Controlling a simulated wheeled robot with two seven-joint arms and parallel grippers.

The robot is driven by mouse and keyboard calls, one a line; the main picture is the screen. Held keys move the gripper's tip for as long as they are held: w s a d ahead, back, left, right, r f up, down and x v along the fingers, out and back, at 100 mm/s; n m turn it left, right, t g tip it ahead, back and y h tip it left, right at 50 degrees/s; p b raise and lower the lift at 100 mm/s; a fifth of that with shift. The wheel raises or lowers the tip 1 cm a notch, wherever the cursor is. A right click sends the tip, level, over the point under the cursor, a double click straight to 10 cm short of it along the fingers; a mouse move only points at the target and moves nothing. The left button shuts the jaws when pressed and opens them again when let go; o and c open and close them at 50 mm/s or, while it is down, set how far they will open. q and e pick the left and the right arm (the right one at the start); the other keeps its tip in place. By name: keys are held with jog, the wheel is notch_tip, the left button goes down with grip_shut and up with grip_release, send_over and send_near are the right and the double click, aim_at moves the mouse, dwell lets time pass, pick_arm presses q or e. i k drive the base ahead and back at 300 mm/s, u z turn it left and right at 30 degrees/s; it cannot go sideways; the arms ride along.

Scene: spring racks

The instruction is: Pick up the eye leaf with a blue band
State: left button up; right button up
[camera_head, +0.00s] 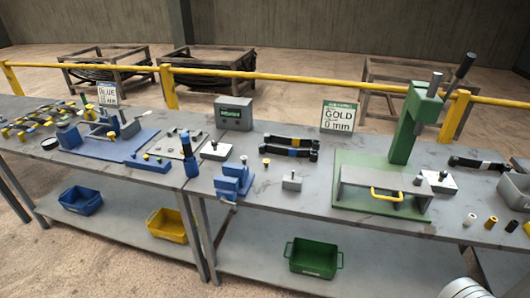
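Two dark eye leaves lie one behind the other on the middle of the grey workbench. A third dark leaf with a whitish band (480,163) lies at the right. Neither of my grippers shows. A pale rounded part at the bottom right edge seems to be mine.
A blue vice (233,181) and small metal block (292,182) stand in front. A grey display box (233,113) is behind. A blue fixture (112,142) is left. Bins sit on the lower shelf.

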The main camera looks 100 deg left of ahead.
aim_at(288, 153)
jog(key=k, duration=1.65)
jog(key=u, duration=1.5)
